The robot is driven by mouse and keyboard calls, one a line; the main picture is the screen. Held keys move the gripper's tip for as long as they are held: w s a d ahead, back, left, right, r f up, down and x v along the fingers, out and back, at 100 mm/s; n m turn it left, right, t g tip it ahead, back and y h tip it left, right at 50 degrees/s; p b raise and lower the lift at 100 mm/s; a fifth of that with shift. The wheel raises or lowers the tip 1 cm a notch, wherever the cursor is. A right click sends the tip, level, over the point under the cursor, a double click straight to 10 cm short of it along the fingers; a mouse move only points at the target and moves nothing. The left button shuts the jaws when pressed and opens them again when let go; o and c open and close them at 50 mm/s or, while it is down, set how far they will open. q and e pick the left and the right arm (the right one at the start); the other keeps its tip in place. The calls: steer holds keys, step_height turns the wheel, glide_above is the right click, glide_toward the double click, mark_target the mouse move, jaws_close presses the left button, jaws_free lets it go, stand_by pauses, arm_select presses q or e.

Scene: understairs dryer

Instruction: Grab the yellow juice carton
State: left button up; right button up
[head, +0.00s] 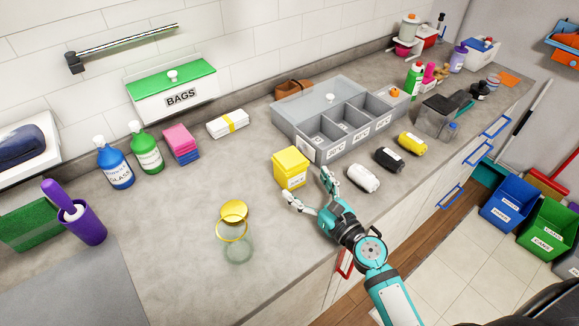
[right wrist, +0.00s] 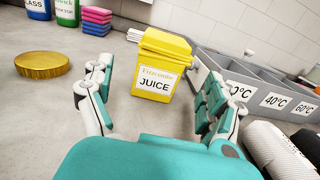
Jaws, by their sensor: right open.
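The yellow juice carton (head: 291,168) stands upright on the grey counter in the head view, in front of the grey sorting box. In the right wrist view the carton (right wrist: 161,67) shows its white JUICE label, lying ahead of and between my fingers. My right gripper (head: 308,187) is open and empty, just in front of the carton on the near side. Its spread fingers also show in the right wrist view (right wrist: 160,95), with a gap between them and the carton. My left gripper is not in view.
A grey divided box (head: 330,112) with temperature labels stands close behind and right of the carton. White (head: 363,179), black (head: 389,159) and yellow (head: 412,143) rolls lie to the right. The counter between jar and carton is clear.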

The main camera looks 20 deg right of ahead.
mark_target(297, 176)
steer(key=x, duration=0.3)
steer(key=shift+w+f, duration=0.1)
steer(key=shift+w, duration=0.15)
steer(key=x, duration=0.2)
steer(key=f+x, duration=0.1)
steer(key=x, duration=0.1)
steer(key=shift+w, duration=0.25)
steer(key=shift+w+a+f, duration=0.1)
steer(key=shift+w, duration=0.1)
steer(key=shift+s, duration=0.1)
steer(key=shift+c, duration=0.6)
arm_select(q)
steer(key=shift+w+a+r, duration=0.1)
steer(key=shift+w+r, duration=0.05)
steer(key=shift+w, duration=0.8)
arm_select(e)
steer(key=c, duration=1.1)
